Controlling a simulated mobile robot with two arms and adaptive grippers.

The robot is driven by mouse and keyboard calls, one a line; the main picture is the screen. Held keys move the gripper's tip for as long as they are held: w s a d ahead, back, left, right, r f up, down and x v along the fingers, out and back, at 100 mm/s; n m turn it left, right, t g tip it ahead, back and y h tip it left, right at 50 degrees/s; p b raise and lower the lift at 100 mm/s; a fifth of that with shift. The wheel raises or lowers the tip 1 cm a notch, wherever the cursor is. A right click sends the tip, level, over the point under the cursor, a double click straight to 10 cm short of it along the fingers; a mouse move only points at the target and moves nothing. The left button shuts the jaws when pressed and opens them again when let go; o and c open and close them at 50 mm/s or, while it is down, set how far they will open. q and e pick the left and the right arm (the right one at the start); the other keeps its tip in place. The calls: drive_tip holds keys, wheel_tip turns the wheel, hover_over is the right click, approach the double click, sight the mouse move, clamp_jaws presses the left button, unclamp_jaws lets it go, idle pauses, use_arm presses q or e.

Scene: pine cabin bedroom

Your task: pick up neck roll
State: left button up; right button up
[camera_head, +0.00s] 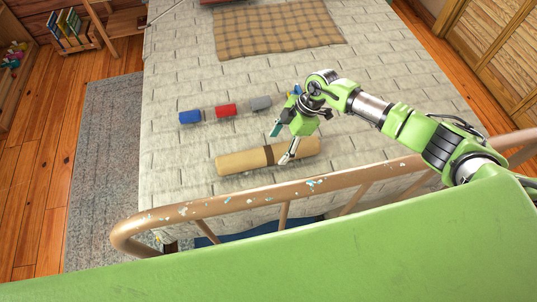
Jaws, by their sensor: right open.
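The neck roll, a tan cylinder (237,161) with a dark brown band, lies on its side on the pale bed (190,150) near the footboard. My right gripper (282,145) is open above the roll, just right of the brown band. One fingertip reaches down in front of the roll's right half and hides a little of it. I cannot tell whether it touches the roll. My left gripper is not in the head view.
A curved metal footboard rail (225,200) runs between me and the roll. Blue (190,117), red (225,110) and grey (261,103) small objects lie in a row behind it. A plaid blanket (275,28) lies farther back. The bed's left side is clear.

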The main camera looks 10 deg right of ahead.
sight(276, 149)
drive_tip(key=shift+w+x, duration=0.2)
drive_tip(key=shift+x, duration=1.3)
drive_tip(key=shift+w+x, duration=0.2)
drive_tip(key=shift+x, duration=1.35)
drive_tip(key=shift+d, duration=0.15)
drive_tip(key=c, duration=1.4)
